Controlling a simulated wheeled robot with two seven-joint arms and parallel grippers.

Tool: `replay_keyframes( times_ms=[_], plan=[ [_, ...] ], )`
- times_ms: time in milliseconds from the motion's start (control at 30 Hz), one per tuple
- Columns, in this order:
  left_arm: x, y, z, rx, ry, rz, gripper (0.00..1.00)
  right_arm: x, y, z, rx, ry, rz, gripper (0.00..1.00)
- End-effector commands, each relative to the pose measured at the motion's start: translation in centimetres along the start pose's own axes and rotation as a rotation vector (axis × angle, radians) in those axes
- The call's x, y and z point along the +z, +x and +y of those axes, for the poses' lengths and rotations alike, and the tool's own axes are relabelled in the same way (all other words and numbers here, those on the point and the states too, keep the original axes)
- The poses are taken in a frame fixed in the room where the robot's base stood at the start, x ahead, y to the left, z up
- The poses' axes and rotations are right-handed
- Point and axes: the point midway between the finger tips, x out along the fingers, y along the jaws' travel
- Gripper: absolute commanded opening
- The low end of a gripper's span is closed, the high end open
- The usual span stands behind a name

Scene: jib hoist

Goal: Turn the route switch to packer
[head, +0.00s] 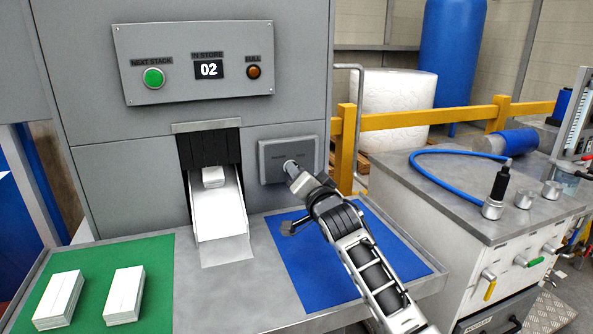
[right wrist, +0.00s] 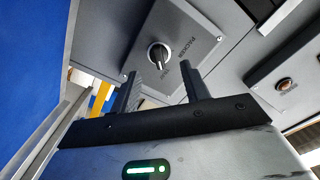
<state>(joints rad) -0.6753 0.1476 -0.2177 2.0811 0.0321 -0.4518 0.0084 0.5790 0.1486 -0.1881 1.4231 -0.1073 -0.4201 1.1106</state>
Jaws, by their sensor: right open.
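The route switch (right wrist: 158,55) is a dark round knob on a grey plate (right wrist: 188,28). In the right wrist view the word PACKER is printed beside it, and a second short label is too small to read surely. The plate also shows in the head view (head: 268,160), on the machine front right of the chute, where my gripper hides most of the knob. My right gripper (head: 293,172) is in front of the plate. In the right wrist view its fingers (right wrist: 161,74) are open, with the knob just beyond and between their tips. My left gripper is not in view.
A chute (head: 218,215) holds a white block left of the plate. Above is a panel (head: 195,60) with a green button. Paper stacks (head: 60,298) lie on a green mat (head: 155,265), and a blue mat (head: 300,265) lies below my right arm. A bench (head: 480,225) stands right.

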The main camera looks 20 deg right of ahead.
Motion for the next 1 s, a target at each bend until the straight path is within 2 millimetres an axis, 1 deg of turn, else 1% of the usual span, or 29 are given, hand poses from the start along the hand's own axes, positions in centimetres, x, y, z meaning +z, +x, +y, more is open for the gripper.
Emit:
replay_keyframes(
  times_ms=[33, 100, 300, 433, 667, 700, 767, 800, 833, 867, 1000],
  plan=[
    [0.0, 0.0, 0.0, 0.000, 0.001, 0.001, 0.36, -0.1, 0.9, -0.1, 0.001, -0.001, 0.000, 0.46],
    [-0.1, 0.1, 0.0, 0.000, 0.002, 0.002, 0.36, 0.0, 1.8, -0.1, 0.000, -0.001, 0.000, 0.46],
    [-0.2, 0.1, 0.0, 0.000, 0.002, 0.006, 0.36, 0.0, 3.4, 0.0, 0.000, -0.001, 0.000, 0.46],
    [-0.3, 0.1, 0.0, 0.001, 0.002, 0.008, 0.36, 0.0, 3.7, 0.0, 0.000, -0.001, 0.000, 0.46],
    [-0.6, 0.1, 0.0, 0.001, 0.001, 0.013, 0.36, 0.0, 3.8, 0.0, 0.000, -0.001, 0.000, 0.46],
    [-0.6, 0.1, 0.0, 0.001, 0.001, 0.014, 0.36, 0.0, 3.8, 0.0, 0.000, -0.001, 0.000, 0.41],
    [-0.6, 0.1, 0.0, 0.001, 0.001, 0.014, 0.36, 0.0, 3.8, 0.0, 0.000, -0.001, 0.000, 0.24],
    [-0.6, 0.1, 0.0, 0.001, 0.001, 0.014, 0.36, 0.0, 3.8, 0.0, 0.000, -0.001, 0.000, 0.13],
    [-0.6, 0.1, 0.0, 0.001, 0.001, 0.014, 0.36, 0.0, 3.8, 0.0, 0.000, -0.001, 0.000, 0.04],
    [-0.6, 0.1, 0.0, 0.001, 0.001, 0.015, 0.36, 0.0, 3.8, 0.0, 0.000, -0.001, 0.000, 0.02],
    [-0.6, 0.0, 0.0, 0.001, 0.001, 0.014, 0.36, 0.0, 3.7, 0.0, 0.000, -0.002, 0.000, 0.02]
  ],
)
